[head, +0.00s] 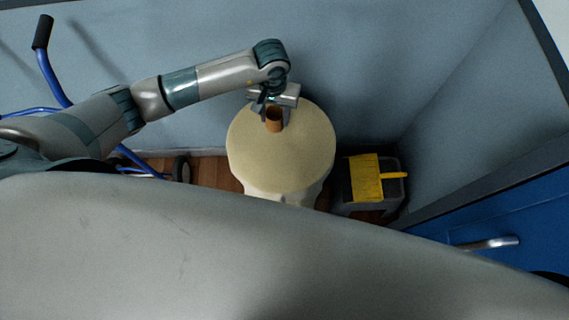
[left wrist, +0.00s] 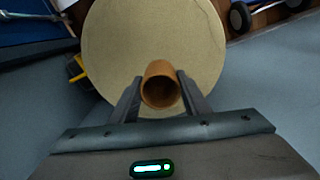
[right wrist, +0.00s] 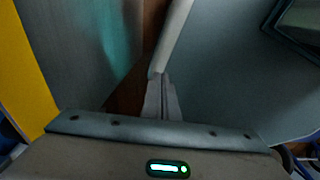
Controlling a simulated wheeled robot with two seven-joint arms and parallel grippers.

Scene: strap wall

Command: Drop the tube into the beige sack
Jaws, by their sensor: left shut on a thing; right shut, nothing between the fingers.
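The tube (head: 274,125) is short, orange-brown and open-ended. My left gripper (head: 274,113) is shut on it and holds it over the far part of the beige sack (head: 285,160). The sack's wide round top faces up in the head view. In the left wrist view the tube (left wrist: 160,90) sits between the two fingers, with the sack (left wrist: 170,35) behind it. How high the tube is above the sack is hard to tell. My right gripper (right wrist: 163,98) shows only in the right wrist view, shut and empty.
A grey bucket (head: 345,195) with a yellow part (head: 365,178) stands right of the sack. A blue tubular frame (head: 52,75) with a black grip is at the left. Grey-blue walls stand behind, and a blue door (head: 470,235) with a metal handle is at the right.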

